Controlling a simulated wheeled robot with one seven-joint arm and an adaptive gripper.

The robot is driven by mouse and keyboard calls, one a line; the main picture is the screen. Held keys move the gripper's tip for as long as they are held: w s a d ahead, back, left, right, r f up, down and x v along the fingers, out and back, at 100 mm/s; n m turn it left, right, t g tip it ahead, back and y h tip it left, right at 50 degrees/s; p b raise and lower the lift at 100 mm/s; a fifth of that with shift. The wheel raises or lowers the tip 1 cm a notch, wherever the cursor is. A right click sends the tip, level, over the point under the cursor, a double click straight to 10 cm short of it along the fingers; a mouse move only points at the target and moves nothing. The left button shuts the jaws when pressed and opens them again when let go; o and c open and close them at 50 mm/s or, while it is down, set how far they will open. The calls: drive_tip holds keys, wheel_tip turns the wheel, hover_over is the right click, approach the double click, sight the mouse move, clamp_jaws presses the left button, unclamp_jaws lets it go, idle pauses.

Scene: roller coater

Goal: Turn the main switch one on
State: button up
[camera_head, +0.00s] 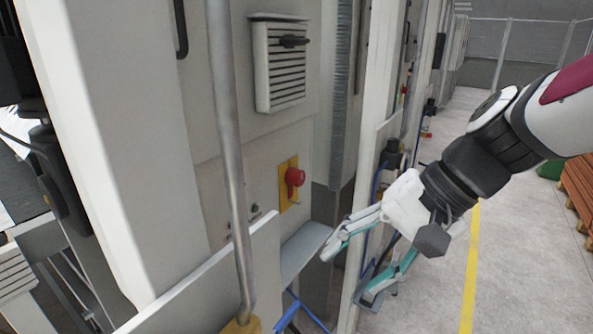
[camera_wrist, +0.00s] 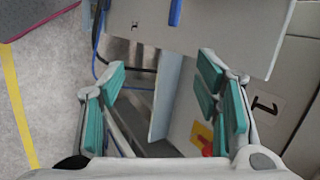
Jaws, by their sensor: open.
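A red rotary switch (camera_head: 295,177) sits on a yellow plate (camera_head: 284,196) on the grey machine panel, left of my gripper in the head view. I cannot tell which way its handle is turned. In the wrist view the red switch (camera_wrist: 207,149) and its yellow plate (camera_wrist: 199,133) show low, partly hidden by my gripper's base and right finger. My gripper (camera_head: 349,274) is open and empty, to the right of the switch and apart from it. Its two teal-padded fingers (camera_wrist: 162,68) are spread in the wrist view.
A vertical metal pole (camera_head: 228,150) stands in front of the panel, left of the switch. A grey sloped ledge (camera_head: 303,250) juts out below it. A vent (camera_head: 280,68) is above.

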drive_tip(key=w+a+f+m+t+y+b, duration=0.15)
drive_tip(key=w+m+y, duration=0.4)
drive_tip(key=w, duration=0.75)
drive_tip(key=m+t+y+b, duration=0.2)
drive_tip(key=m+t+y, duration=0.1)
drive_tip(key=m+t, duration=0.4)
approach(302, 178)
drive_tip(key=p+x, duration=0.1)
drive_tip(key=x, duration=0.9)
drive_tip(key=shift+s+p, duration=0.1)
drive_tip(key=shift+p, duration=0.2)
drive_tip(key=c, duration=1.1)
